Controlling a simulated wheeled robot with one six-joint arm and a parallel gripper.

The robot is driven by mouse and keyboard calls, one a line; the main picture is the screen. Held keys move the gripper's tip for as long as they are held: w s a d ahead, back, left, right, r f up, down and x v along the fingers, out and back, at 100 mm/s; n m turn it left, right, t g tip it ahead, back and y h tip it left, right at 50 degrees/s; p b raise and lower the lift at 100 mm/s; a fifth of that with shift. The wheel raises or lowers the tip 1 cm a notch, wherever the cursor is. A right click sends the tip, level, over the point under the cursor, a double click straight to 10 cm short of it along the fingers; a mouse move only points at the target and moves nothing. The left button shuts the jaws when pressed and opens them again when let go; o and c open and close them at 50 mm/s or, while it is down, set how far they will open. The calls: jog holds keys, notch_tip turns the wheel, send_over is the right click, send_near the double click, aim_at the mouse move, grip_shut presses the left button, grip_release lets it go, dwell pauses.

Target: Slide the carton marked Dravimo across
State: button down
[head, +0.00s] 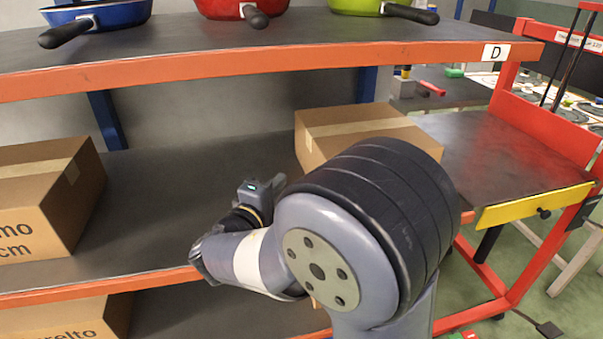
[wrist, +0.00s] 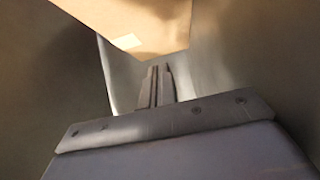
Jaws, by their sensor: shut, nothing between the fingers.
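A brown carton (head: 45,195) stands at the left of the middle shelf. It is cut off by the picture's edge; its printing ends in "mo" and "cm", which fits Dravimo. A second carton (head: 350,130) stands farther right on that shelf, partly hidden by my arm, its marking not visible. My gripper, clear in the wrist view (wrist: 160,85), has its fingers together with nothing between them. In the head view it is mostly hidden by my arm, in the gap between the two cartons. A carton (wrist: 135,20) shows above the fingertips in the wrist view; which one I cannot tell.
The upper shelf (head: 270,58), marked D, bears blue (head: 105,14), red (head: 240,8) and green (head: 385,6) pans. A lower carton (head: 65,318) stands beneath the middle shelf (head: 150,200). A red-framed dark table (head: 480,150) adjoins at the right. The shelf between the cartons is bare.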

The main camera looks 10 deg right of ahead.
aim_at(310, 162)
jog(key=x, duration=0.3)
jog(key=shift+w+d, duration=0.15)
jog(key=shift+d, duration=0.1)
jog(key=shift+w+d, duration=0.1)
jog(key=shift+d, duration=1.1)
jog(key=shift+w+d, duration=0.1)
jog(key=shift+d, duration=0.6)
